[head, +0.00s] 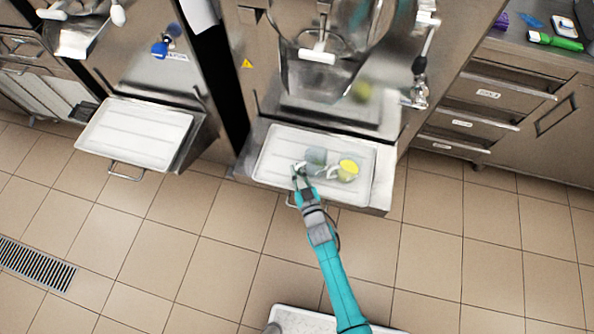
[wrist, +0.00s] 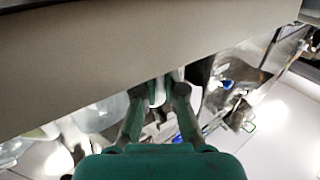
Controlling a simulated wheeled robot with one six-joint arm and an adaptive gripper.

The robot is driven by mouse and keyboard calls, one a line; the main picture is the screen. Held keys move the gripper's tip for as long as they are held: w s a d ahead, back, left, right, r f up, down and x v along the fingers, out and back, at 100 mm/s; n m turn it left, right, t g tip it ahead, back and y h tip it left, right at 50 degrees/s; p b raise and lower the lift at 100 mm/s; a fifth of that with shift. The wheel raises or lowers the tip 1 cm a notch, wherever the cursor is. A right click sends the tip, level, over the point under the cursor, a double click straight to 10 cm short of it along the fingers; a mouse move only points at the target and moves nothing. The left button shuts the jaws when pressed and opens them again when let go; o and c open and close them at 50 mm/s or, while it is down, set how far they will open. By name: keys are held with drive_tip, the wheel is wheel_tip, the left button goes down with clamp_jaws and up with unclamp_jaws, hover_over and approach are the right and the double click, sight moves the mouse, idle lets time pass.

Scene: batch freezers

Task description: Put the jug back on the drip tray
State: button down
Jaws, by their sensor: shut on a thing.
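The white drip tray (head: 275,150) sits in front of the middle freezer in the head view. A translucent greyish jug (head: 316,157) is over the middle of this tray. My gripper (head: 299,172) reaches in from the front and is shut on the jug's pale handle, at the jug's left. In the wrist view my gripper (wrist: 167,92) has a pale piece between its fingers, and a clear rounded body, likely the jug (wrist: 103,113), lies left of them. I cannot tell whether the jug's base touches the tray.
A jug-like vessel with yellow contents (head: 348,169) stands on the same tray, close right of the grey jug. The freezer's steel chute (head: 318,80) overhangs behind. Another white drip tray (head: 135,133) is at the left freezer. Tiled floor in front is mostly clear.

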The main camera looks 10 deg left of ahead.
drive_tip(key=shift+f, duration=0.15)
drive_tip(key=c, duration=1.7)
unclamp_jaws()
drive_tip(key=o, duration=0.4)
drive_tip(key=shift+o, duration=0.2)
drive_tip(key=v, duration=1.2)
drive_tip(key=shift+s, duration=0.1)
